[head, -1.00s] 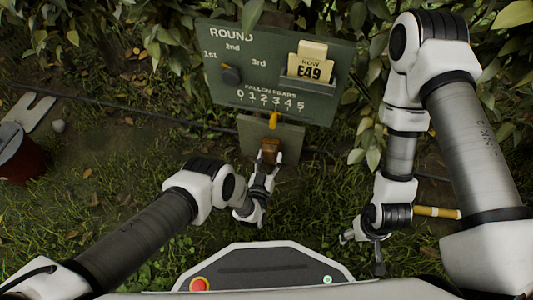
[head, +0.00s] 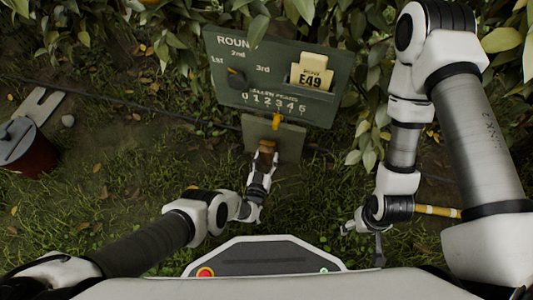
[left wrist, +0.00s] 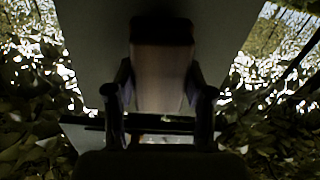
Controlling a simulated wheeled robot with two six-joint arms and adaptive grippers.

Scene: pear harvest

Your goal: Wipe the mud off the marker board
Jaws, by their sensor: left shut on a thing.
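The dark green marker board (head: 222,85) stands upright at the top middle of the head view, with a round dark knob (head: 237,78) and an E49 card (head: 312,72). A smaller grey-green plate (head: 292,143) is below it. My left gripper (head: 264,158) is shut on a brown block (head: 267,146), which overlaps the lower plate; I cannot tell whether they touch. In the left wrist view the block (left wrist: 160,80) is pale with a dark far end, between both fingers, before a grey panel (left wrist: 95,35). I cannot make out mud. My right gripper (head: 362,240) is open and empty.
A yellow tab (head: 277,122) is at the board's lower edge. A red-brown bucket (head: 30,155) stands at the far left. A dark hose or cable (head: 130,107) crosses the ground. Leafy bushes (head: 365,140) crowd the board's right side. Grass left of my left gripper is clear.

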